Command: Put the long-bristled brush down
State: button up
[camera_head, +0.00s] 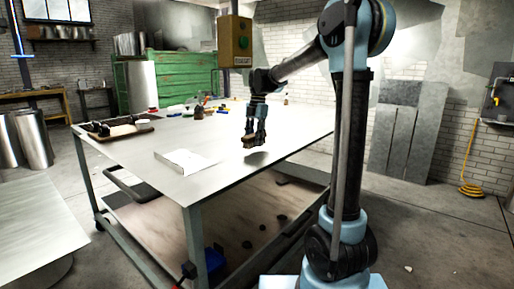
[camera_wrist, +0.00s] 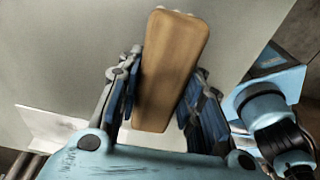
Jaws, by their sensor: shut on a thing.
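My gripper (camera_head: 255,139) is above the right part of the metal-topped table (camera_head: 225,165), near its front edge. It is shut on the brush (camera_wrist: 171,70), whose wooden back shows between the two fingers in the wrist view. In the head view the brush is a small brown shape (camera_head: 250,141) at the fingertips. A shadow lies on the table just below it, and a small gap seems to separate brush and table.
A folded pale sheet (camera_head: 187,160) lies at the table's front left. A dark tray (camera_head: 115,127) with items stands at the far left. Several small coloured tools (camera_head: 200,108) lie along the back. The tabletop around my gripper is clear. A lower wooden shelf (camera_head: 215,215) is underneath.

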jog(key=shift+f, duration=1.45)
jog(key=o, duration=1.1)
